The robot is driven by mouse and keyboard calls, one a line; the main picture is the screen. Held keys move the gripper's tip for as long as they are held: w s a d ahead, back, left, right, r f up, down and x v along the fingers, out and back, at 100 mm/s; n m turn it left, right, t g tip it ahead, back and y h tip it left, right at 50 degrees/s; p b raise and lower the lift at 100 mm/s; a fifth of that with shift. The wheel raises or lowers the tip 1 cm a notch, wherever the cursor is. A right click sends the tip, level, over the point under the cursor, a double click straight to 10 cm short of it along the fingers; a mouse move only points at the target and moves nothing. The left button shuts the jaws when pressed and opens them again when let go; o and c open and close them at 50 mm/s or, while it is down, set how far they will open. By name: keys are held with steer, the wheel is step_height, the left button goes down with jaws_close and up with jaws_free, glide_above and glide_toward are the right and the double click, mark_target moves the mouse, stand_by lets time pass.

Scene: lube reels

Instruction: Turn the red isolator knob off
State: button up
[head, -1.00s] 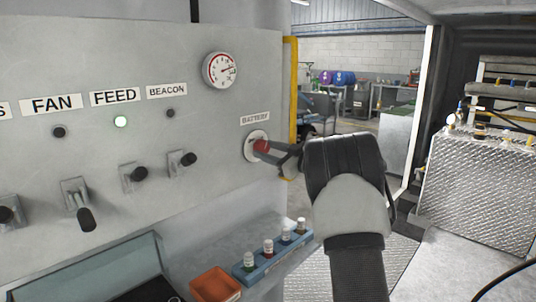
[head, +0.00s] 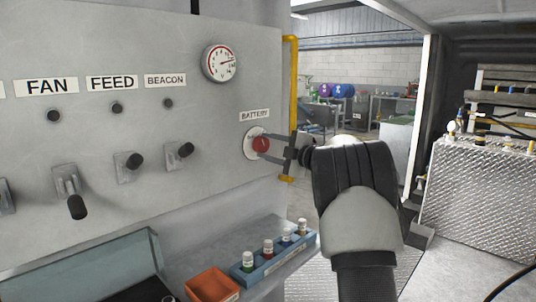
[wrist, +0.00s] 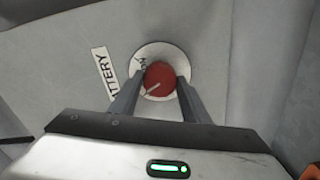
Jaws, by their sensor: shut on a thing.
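The red isolator knob (head: 261,145) sits on a round white plate under the BATTERY label (head: 254,115), at the right end of the grey panel. My gripper (head: 272,148) reaches it from the right, with its fingers closed on the knob. In the wrist view the red knob (wrist: 159,76) is between the two grey fingers, and a white line on its face points to the lower left. Small lettering shows on the plate at the knob's upper left. The lower part of the plate is partly hidden by my gripper.
The panel has FAN, FEED and BEACON labels with dark lamps, several black-tipped switches (head: 131,162) and a gauge (head: 220,63). Below are a blue rack (head: 277,258) of small bottles and an orange tray (head: 212,285). A yellow pipe (head: 291,100) runs beside the panel's right edge.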

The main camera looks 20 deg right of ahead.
steer(key=shift+n+b, duration=1.05)
steer(key=shift+n, duration=0.65)
steer(key=o, duration=1)
steer(key=shift+o, duration=0.2)
steer(key=shift+s+d, duration=0.1)
steer(key=p+v, duration=0.1)
steer(key=v, duration=1.6)
steer(key=shift+r, duration=0.1)
